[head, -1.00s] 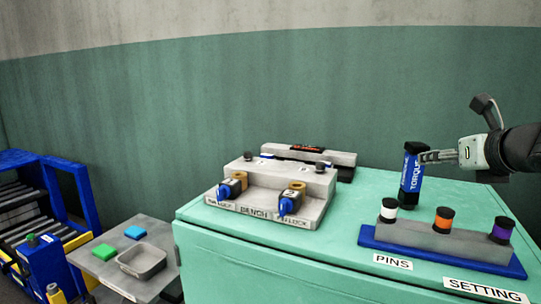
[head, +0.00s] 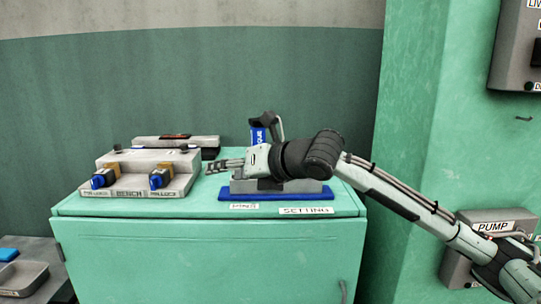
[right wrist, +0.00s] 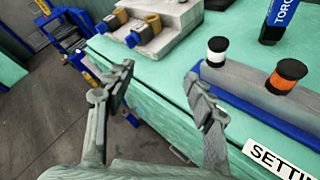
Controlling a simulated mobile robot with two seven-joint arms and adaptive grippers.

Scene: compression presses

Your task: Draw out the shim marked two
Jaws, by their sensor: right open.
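The grey block (head: 162,159) labelled BENCH stands at the left of the green cabinet top; part of it shows at the top of the right wrist view (right wrist: 187,25). No shim marked two can be made out; any number is too small to read now. My right gripper (head: 208,167) is open and empty, just right of the block and apart from it. Its spread fingers also show in the right wrist view (right wrist: 158,76). My left gripper is out of view.
The pin rack on its blue base (head: 270,195) lies beneath my right arm. The blue TORQUE tool (head: 257,137) stands behind. A grey device (head: 190,141) lies behind the block. A wall panel marked PUMP (head: 480,217) is at right.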

